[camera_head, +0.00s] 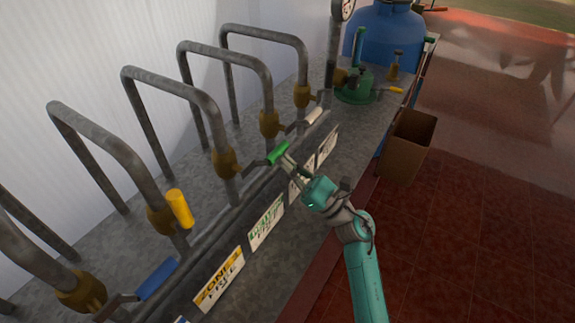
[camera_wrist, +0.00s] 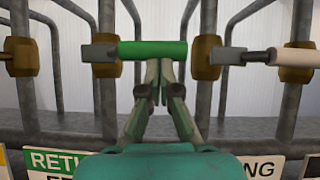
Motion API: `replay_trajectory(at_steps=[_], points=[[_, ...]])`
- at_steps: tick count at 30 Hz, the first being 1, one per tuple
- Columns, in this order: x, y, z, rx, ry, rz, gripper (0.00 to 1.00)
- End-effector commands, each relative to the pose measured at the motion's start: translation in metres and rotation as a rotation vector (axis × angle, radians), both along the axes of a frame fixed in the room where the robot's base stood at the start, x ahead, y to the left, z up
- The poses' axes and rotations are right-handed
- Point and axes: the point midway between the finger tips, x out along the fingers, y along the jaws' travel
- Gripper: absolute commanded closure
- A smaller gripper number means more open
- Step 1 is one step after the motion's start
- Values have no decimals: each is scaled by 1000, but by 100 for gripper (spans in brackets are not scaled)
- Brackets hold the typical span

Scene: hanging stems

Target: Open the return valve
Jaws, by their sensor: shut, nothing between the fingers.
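The return valve has a green handle (camera_head: 278,153) on a grey lever, joined to a brass valve body (camera_head: 226,163) on a bent grey pipe. My gripper (camera_wrist: 161,66) is shut and empty. Its fingertips are at the green handle's lower edge, near its right half; whether they touch I cannot tell.
Neighbouring valves have a yellow handle (camera_head: 180,208), a blue handle (camera_head: 157,279) and a white handle (camera_head: 313,116). The yellow one stands more upright. Bent pipes rise close behind the handles. A blue tank (camera_head: 383,38) and an open brown box (camera_head: 408,146) are farther off. Red floor lies right.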

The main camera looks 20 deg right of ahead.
Motion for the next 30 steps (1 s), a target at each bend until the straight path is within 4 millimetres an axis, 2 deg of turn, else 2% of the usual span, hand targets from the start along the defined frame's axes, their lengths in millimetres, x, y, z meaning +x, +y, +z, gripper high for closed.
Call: replay_trajectory(at_steps=[14,30], points=[[2,-3,15,-114,-87,-1,100],[0,0,62,-515,-377,1,100]])
